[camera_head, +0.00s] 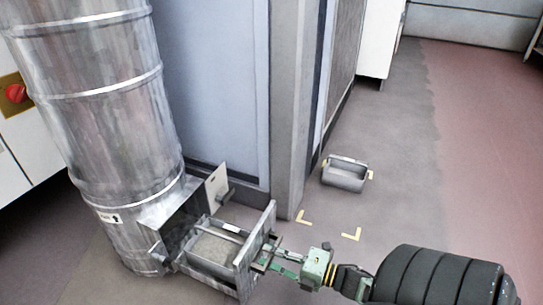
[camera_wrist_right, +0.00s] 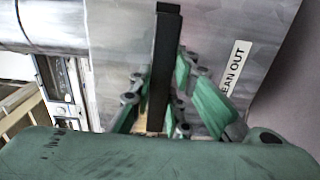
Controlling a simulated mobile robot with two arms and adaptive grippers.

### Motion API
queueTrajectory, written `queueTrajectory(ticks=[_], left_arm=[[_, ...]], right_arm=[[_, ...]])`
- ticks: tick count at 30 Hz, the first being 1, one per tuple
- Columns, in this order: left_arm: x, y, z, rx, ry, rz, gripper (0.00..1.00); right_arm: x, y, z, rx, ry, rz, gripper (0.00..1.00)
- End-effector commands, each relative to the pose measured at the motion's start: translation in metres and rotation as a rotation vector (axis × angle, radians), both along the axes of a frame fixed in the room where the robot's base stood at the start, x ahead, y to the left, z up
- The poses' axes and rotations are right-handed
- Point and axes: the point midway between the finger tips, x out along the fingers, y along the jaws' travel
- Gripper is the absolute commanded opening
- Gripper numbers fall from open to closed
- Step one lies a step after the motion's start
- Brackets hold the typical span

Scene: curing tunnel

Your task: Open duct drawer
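The metal duct (camera_head: 110,110) stands at the left. Its drawer (camera_head: 190,262) sticks out low from the duct's box-like opening, with grey material inside and an upright front panel (camera_head: 262,240). My right gripper (camera_head: 268,258) is at the outer side of that panel. In the right wrist view the drawer's dark upright handle bar (camera_wrist_right: 162,65) lies between the green fingers (camera_wrist_right: 155,105), which close on it. The front panel (camera_wrist_right: 115,50) behind carries a label ending in "EAN OUT". My left gripper is not in view.
A small metal bin (camera_head: 345,176) stands on the floor beyond the drawer, with yellow corner marks (camera_head: 352,234) nearer. A grey-blue cabinet wall (camera_head: 215,80) rises behind the drawer. A small plate (camera_head: 217,186) stands beside the duct opening. The floor at the right is clear.

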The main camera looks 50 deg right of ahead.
Motion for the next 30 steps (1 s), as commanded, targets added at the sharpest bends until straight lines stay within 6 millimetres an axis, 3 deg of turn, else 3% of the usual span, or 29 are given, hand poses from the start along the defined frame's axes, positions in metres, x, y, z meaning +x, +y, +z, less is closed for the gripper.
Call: queueTrajectory(ticks=[7, 17, 23, 30], left_arm=[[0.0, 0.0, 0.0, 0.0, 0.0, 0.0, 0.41], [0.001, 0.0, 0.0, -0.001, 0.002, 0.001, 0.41], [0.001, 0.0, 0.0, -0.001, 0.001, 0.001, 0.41], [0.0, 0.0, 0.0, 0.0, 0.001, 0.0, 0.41]], right_arm=[[0.0, 0.001, 0.0, 0.001, 0.001, 0.001, 0.36], [-0.002, 0.0, -0.001, 0.0, 0.001, 0.0, 0.36], [-0.028, -0.01, -0.002, -0.001, 0.005, -0.001, 0.36], [-0.077, -0.027, -0.001, 0.0, 0.004, 0.0, 0.36]])
